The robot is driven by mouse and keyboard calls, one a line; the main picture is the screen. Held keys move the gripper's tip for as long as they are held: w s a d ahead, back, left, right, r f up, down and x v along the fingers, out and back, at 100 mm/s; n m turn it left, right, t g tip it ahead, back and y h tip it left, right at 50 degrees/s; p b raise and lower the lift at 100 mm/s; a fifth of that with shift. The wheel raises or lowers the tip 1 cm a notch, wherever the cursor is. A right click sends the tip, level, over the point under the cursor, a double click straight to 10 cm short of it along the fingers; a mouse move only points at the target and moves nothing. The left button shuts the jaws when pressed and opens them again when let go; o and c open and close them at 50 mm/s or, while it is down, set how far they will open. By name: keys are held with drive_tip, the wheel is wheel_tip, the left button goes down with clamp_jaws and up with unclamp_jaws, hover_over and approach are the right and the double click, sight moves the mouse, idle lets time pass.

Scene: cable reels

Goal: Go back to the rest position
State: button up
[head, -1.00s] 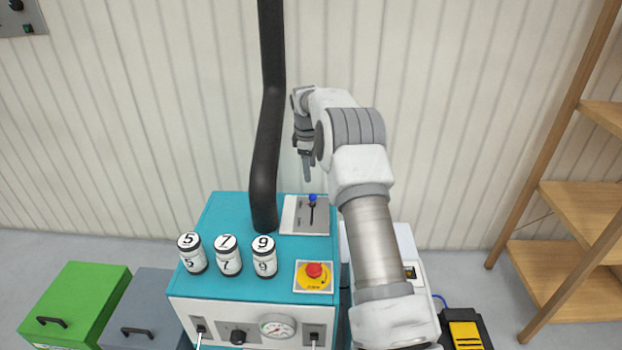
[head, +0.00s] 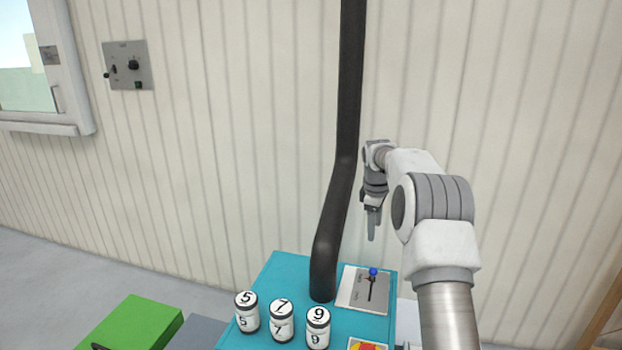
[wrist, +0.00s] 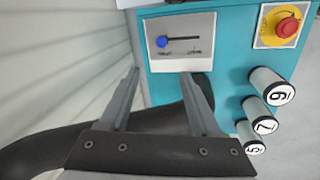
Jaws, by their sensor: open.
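My gripper (head: 372,225) hangs with its fingers pointing down, above and behind the lever panel on the teal machine. In the wrist view the two fingers of my gripper (wrist: 160,98) are apart with nothing between them. The lever panel (head: 352,288) carries a lever with a blue knob (head: 373,271); the knob also shows in the wrist view (wrist: 162,41), beyond the fingertips and apart from them. The teal machine (head: 287,268) stands below my arm.
A thick black hose (head: 330,230) rises from the machine, just left of my gripper. Canisters marked 5 (head: 247,318), 7 (head: 281,327) and 9 (head: 318,333) stand on top. A red stop button (wrist: 287,27) is near. A green box (head: 135,325) is at lower left.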

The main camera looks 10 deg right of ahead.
drive_tip(key=s+a+r+m+t, duration=0.15)
drive_tip(key=s+a+r, duration=0.25)
drive_tip(key=s+r, duration=0.5)
drive_tip(key=s+a+r+m, duration=0.3)
drive_tip(key=s+a+r, duration=0.1)
drive_tip(key=s+r, duration=0.45)
drive_tip(key=s+a+f+m+t, duration=0.1)
drive_tip(key=s+a+m, duration=0.1)
drive_tip(key=s, duration=0.7)
drive_tip(key=s+a+f+m+t+y, duration=0.1)
drive_tip(key=s+f+m, duration=0.1)
drive_tip(key=s, duration=0.7)
drive_tip(key=s+a+f+m+t, duration=0.1)
drive_tip(key=s+a+m, duration=0.15)
drive_tip(key=s, duration=0.65)
wheel_tip(320, 180, up, 14)
drive_tip(key=p, duration=1.3)
drive_tip(key=shift+w+d+f+g+p, duration=0.15)
drive_tip(key=shift+w+f+g+p, duration=0.1)
drive_tip(key=shift+g+p, duration=0.1)
